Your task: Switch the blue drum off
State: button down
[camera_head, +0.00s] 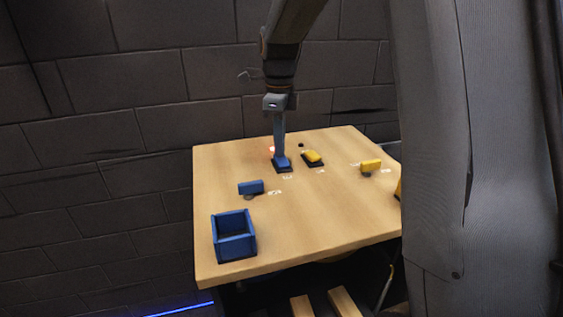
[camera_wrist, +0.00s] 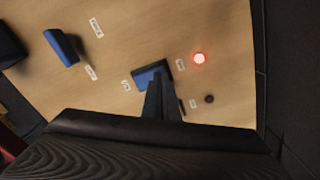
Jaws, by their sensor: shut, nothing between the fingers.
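A blue rocker-like piece on a dark base (camera_head: 282,167) sits near the back of the table. It also shows in the wrist view (camera_wrist: 151,73). My gripper (camera_head: 281,156) is shut and empty, pointing down with its tips at this piece; I cannot tell whether they touch it. The fingers hide part of it in the wrist view (camera_wrist: 159,92). A lit red lamp (camera_wrist: 199,58) is beside it, partly visible in the head view (camera_head: 271,149). A blue block on a small round foot (camera_head: 250,187) stands further front left, also in the wrist view (camera_wrist: 61,47). I cannot tell which is called the drum.
A yellow rocker-like piece (camera_head: 313,157) is right of my gripper, with a dark unlit lamp (camera_head: 300,145) behind it. A yellow block (camera_head: 371,166) stands farther right. An open blue box (camera_head: 235,250) is at the front left. The wooden table (camera_head: 320,215) is clear at front centre.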

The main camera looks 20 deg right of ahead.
jog(key=shift+f, duration=0.3)
jog(key=shift+r, duration=0.1)
notch_tip(320, 180, up, 7)
jog(key=p, duration=0.6)
dwell(0.4)
